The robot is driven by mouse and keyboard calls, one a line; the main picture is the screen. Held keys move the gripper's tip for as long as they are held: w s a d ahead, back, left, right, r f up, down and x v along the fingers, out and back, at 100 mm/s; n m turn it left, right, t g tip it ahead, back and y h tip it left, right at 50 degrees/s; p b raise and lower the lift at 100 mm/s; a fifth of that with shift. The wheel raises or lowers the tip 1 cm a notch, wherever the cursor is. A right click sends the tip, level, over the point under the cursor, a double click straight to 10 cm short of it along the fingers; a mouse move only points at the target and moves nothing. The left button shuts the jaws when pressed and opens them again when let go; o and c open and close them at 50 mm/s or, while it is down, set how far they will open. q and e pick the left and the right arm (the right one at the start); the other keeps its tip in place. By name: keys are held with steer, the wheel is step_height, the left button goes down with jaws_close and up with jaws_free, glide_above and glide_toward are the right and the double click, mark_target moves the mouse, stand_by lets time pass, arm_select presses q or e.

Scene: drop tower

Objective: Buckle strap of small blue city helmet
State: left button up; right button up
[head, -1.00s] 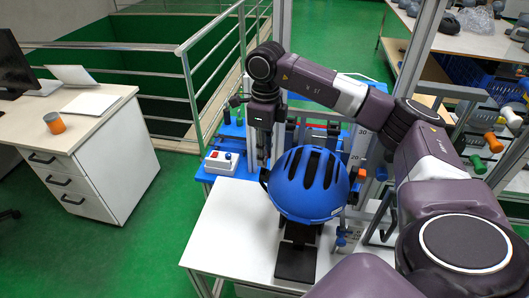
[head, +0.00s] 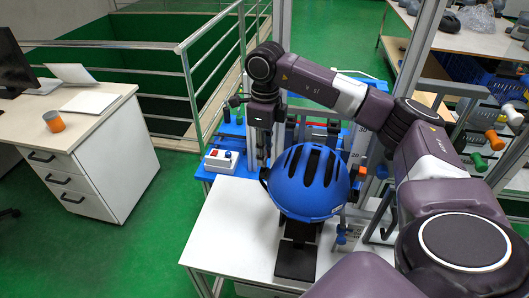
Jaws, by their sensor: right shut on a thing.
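The small blue city helmet (head: 308,184) with dark vent slots sits upright on a black stand (head: 296,255) on the white table. My right gripper (head: 262,163) points down at the helmet's left rim, its fingers close beside the shell. It is shut on a small dark piece at the rim, which looks like the strap, but its tips are small and partly hidden. The buckle and the rest of the strap are hidden by the shell. My left gripper is not in view.
A white control box (head: 221,161) with a red button stands left of my right gripper on a blue surface. Metal frame posts and an orange-tipped part (head: 362,171) stand right of the helmet. The white table (head: 231,225) is clear at front left.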

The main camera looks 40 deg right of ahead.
steer(key=shift+f, duration=0.25)
steer(key=shift+f+b, duration=0.95)
steer(key=shift+f, duration=0.2)
steer(key=shift+f, duration=0.2)
steer(key=o, duration=0.9)
steer(key=shift+c, duration=0.2)
steer(key=shift+w+r, duration=0.1)
steer(key=shift+r, duration=0.05)
step_height(320, 180, up, 12)
steer(key=shift+f, duration=0.1)
steer(key=shift+f, duration=0.1)
